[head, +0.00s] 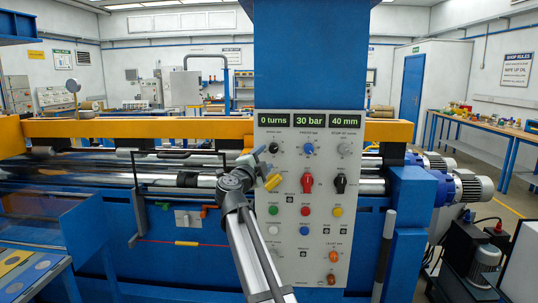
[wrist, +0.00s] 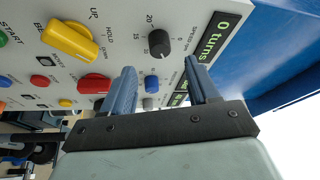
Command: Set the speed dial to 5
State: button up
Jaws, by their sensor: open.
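The control panel (head: 290,215) faces me. Its black dial (head: 273,147), below the "0 turns" display, appears to be the speed dial. The dial (wrist: 159,42) shows beyond my fingers in the wrist view. Numbers 20 and 15 are legible around it; the small label and the exact pointer setting are too small to read surely. My gripper (head: 250,160) is just left of and slightly below the dial in the head view. In the wrist view my gripper (wrist: 160,66) is open and empty, its two blue-grey fingers apart and short of the dial, not touching it.
A yellow lever knob (head: 272,182) sits close below the dial. A blue dial (head: 308,148) and a grey dial (head: 345,148) are to its right. A red knob (head: 307,182), a black knob (head: 340,183) and several buttons lie lower. An orange beam (head: 130,128) runs behind my arm.

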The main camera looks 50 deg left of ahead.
jog(key=v, duration=0.6)
jog(key=shift+s, duration=0.35)
jog(key=shift+d, duration=0.15)
